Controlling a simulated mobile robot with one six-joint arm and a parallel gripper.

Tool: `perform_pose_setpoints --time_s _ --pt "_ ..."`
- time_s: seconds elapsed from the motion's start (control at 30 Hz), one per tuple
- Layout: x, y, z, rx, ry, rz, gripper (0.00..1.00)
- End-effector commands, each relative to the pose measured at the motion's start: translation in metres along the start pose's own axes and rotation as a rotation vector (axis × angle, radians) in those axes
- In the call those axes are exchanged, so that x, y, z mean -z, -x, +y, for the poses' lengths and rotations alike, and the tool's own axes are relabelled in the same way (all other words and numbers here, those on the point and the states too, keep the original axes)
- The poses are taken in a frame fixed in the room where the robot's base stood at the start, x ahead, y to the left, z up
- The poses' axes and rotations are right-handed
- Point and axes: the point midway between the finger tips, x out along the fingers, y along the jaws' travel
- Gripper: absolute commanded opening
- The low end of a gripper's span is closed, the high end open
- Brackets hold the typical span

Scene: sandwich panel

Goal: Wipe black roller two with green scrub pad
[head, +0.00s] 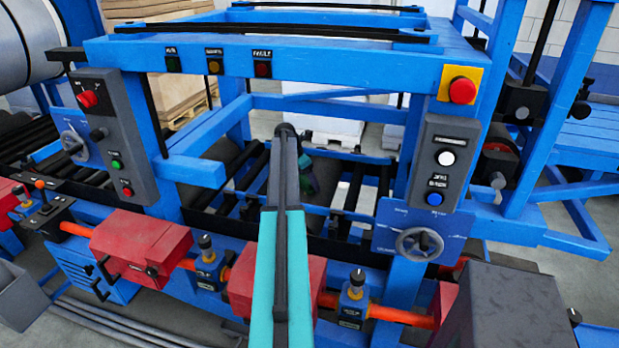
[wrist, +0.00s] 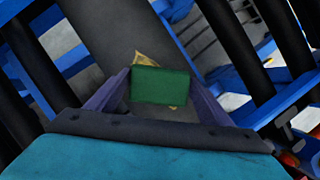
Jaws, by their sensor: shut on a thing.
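My gripper (wrist: 160,88) is shut on the green scrub pad (wrist: 160,85), a flat dark green block between its two purple-grey fingers. A wide dark grey roller (wrist: 108,40) lies behind the pad in the wrist view, with a yellowish-brown patch (wrist: 145,58) showing just past the pad's upper edge. I cannot tell whether the pad touches the roller. Thinner black rollers lie to the right (wrist: 238,45) and left (wrist: 40,55). No number shows on any roller, so I cannot tell which is black roller two. In the head view my arm hides most of the gripper.
Blue machine beams surround the roller bay, with a crossbeam (head: 330,58) above it. A control box (head: 112,135) stands left and another (head: 445,160) right. Red housings (head: 140,245) line the front. Narrow gaps (wrist: 205,45) lie between the rollers.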

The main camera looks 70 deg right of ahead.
Motion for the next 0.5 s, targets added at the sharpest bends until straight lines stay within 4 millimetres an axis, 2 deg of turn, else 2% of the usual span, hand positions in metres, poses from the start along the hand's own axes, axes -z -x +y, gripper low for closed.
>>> perform_pose_setpoints --time_s 0.2,0.5 --pt "0.0069 0.0042 -0.0074 0.000 0.000 -0.001 0.56" --pt "0.0073 0.0042 -0.0072 0.000 0.000 -0.001 0.56"
